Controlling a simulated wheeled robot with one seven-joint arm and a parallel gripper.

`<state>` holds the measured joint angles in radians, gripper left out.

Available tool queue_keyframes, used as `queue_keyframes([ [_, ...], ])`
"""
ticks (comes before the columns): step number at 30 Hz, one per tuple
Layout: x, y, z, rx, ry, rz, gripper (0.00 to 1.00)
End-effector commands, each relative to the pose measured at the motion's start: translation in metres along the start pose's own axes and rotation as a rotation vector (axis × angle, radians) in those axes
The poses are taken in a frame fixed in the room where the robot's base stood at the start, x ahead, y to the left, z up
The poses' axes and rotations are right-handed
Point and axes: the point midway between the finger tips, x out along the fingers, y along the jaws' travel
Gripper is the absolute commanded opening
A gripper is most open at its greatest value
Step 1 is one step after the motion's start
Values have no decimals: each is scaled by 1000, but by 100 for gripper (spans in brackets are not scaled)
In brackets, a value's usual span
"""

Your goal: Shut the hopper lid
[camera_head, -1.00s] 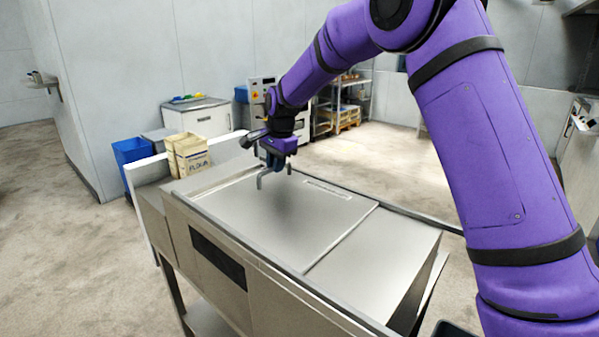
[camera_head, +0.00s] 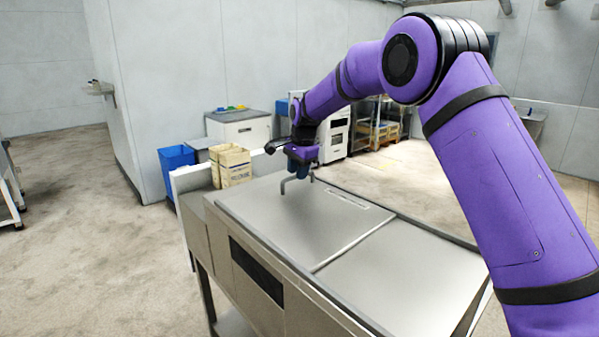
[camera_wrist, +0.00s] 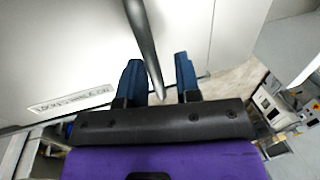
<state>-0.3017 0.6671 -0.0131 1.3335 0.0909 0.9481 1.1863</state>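The hopper lid (camera_head: 300,222) is a flat metal panel with a label strip near its far edge. It lies flat on top of the steel machine (camera_head: 400,275) and looks level with the surface beside it. My gripper (camera_head: 299,168) is above the lid's far left part. A grey bent handle bar (camera_head: 284,186) shows just below the gripper. In the wrist view, my gripper's two dark blue fingers (camera_wrist: 157,66) are apart. The grey bar (camera_wrist: 146,40) runs between them, with gaps visible on both sides. The lid (camera_wrist: 75,50) with its label fills the left behind them.
Flour bags (camera_head: 231,166) and a blue bin (camera_head: 177,160) stand beyond the machine's far end. A white cabinet (camera_head: 238,129) and a shelf rack (camera_head: 377,120) are farther back. Open floor lies left of the machine and beyond it.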

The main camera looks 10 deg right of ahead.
Motion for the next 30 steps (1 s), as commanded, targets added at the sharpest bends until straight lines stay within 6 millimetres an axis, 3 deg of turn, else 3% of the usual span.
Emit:
queue_keyframes([
  [13, -7, 2, 0, 0, -1, 5, 40],
  [30, -97, 0, 0, -1, -1, 4, 40],
])
